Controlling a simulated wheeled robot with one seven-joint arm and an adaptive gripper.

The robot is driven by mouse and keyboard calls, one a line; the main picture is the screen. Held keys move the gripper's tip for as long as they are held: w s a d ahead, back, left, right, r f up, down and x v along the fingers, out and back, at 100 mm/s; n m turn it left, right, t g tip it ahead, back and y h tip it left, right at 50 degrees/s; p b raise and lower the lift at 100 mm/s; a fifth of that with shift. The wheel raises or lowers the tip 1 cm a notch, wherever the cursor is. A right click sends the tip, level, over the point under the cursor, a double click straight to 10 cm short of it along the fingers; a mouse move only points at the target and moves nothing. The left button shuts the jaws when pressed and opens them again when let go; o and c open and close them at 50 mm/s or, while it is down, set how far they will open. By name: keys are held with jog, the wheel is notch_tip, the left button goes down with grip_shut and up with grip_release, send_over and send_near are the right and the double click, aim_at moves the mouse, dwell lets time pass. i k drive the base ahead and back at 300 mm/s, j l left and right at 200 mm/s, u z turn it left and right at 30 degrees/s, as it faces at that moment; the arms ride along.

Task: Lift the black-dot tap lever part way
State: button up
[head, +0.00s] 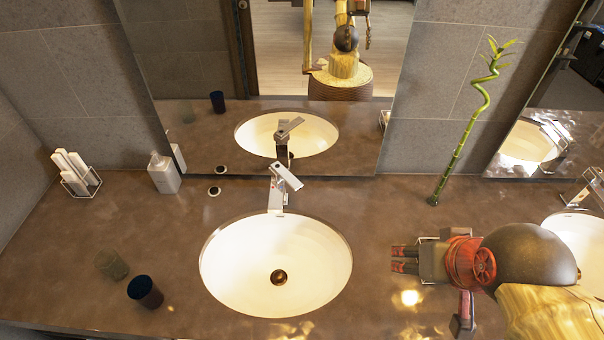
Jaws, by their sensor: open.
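A chrome tap (277,196) stands at the back rim of the middle basin. Its flat lever (286,176) slants across the top of the tap; a small dark mark shows on it, too small to make out clearly. A second tap (585,194) stands by the right basin, partly cut off by the picture edge, and I cannot make out a dot on it. My gripper (394,259) is open and empty over the counter, right of the middle basin and in front of its tap, its fingers pointing left. It touches neither tap.
The middle basin (225,262) is empty. A bamboo stalk (459,150) stands at the back between the taps. A soap bottle (164,173) and a rack of rolled towels (76,173) stand back left. Two tumblers (145,292) stand front left. A mirror (280,80) rises behind the counter.

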aim_at(282, 171)
jog(key=l+u, duration=0.15)
jog(key=u, duration=0.7)
